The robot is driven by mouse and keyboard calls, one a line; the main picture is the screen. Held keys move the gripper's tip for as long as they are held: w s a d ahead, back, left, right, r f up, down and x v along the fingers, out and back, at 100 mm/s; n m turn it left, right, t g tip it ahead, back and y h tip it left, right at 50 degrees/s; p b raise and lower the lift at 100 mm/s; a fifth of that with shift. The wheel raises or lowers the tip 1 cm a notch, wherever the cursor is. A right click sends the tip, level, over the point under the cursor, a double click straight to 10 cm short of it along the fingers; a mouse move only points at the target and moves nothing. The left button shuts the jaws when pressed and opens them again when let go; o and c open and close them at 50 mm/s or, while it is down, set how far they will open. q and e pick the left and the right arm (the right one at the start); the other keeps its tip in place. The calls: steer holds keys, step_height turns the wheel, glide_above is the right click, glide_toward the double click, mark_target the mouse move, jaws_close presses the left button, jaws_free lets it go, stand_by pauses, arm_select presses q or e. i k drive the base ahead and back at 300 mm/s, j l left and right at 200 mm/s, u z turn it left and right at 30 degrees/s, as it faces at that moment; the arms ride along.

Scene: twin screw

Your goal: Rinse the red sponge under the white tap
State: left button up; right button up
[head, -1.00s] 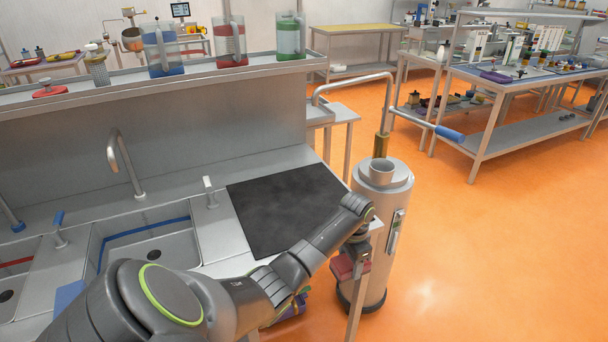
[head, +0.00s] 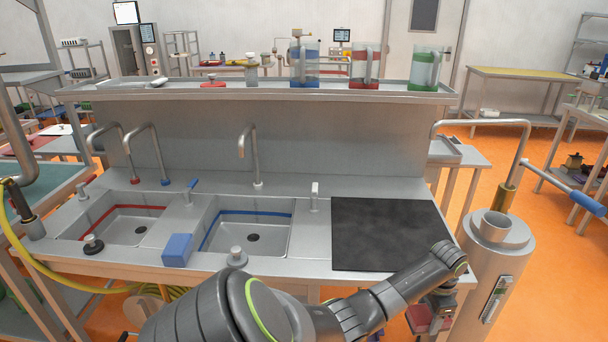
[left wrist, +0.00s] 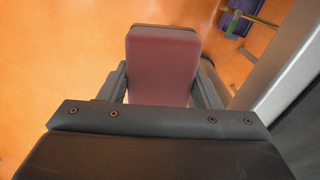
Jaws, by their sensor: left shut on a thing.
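My left gripper (head: 432,314) is shut on the red sponge (head: 425,324), low in front of the counter's right end. In the left wrist view the sponge (left wrist: 162,68) sits between both fingers, with orange floor beyond it. The white tap (head: 250,152), a grey curved spout with a white base ring, stands behind the blue-banded basin (head: 288,240). A small white-topped lever (head: 314,196) stands to its right. The sponge is well to the right of the tap and apart from it. My right gripper is not in view.
A red-banded basin (head: 110,232) with red-based and blue-based taps lies at left. A blue block (head: 177,250) sits between the basins. A black mat (head: 388,234) covers the right counter. A grey cylinder (head: 492,255) with a bent pipe stands close right of my gripper.

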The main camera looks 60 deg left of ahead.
mark_target(314, 196)
steer(key=l+u, duration=0.6)
steer(key=j+u, duration=0.15)
steer(key=u, duration=0.25)
steer(key=j+u, duration=0.2)
steer(key=u, duration=0.15)
steer(key=i+j+u, duration=0.1)
steer(key=u, duration=0.55)
steer(key=i+l, duration=0.05)
steer(key=i, duration=0.05)
